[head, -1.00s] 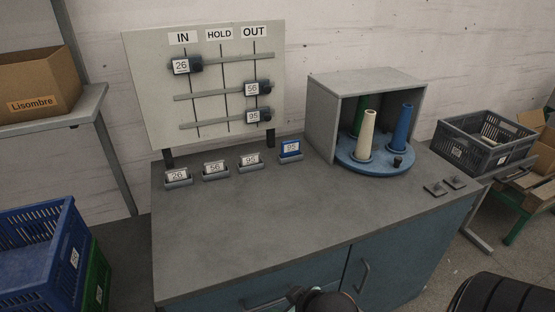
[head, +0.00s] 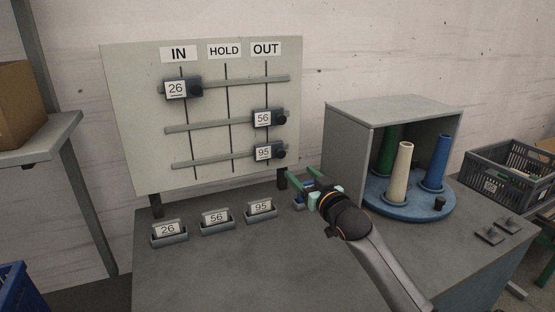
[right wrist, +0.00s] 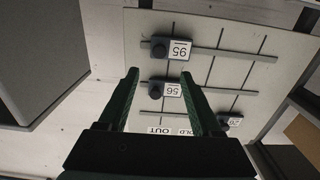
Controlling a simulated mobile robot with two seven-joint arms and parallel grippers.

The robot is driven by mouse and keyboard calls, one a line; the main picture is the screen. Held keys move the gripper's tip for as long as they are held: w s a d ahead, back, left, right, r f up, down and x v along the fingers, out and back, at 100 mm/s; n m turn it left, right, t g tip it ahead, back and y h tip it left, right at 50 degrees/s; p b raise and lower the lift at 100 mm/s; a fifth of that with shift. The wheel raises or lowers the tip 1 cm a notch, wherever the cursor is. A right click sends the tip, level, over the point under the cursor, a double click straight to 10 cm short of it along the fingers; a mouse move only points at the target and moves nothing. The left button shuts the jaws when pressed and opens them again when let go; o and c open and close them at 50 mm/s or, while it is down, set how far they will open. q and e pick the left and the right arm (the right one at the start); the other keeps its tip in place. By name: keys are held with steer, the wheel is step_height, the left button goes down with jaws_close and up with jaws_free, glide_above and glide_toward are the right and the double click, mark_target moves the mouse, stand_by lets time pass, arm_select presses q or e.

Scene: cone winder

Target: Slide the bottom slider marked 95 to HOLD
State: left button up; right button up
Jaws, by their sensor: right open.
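The bottom slider marked 95 (head: 266,152) sits under OUT on the lowest rail (head: 200,162) of the board. The HOLD label (head: 224,50) heads the middle column. In the right wrist view, slider 95 (right wrist: 176,49) appears upside down beyond the fingers, with slider 56 (right wrist: 170,89) between them in the picture. My right gripper (head: 302,183) is open and empty, below and right of slider 95 and apart from it. It also shows in the right wrist view (right wrist: 160,90). My left gripper is not in view.
Slider 56 (head: 266,118) is under OUT and slider 26 (head: 180,88) under IN. A grey box (head: 345,150) with a blue turntable (head: 400,208) and cones stands to the right.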

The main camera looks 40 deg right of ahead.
mark_target(282, 154)
steer(key=x, duration=1.2)
steer(key=shift+w+r, duration=0.1)
steer(key=shift+c, duration=0.4)
jaws_close()
stand_by(0.9)
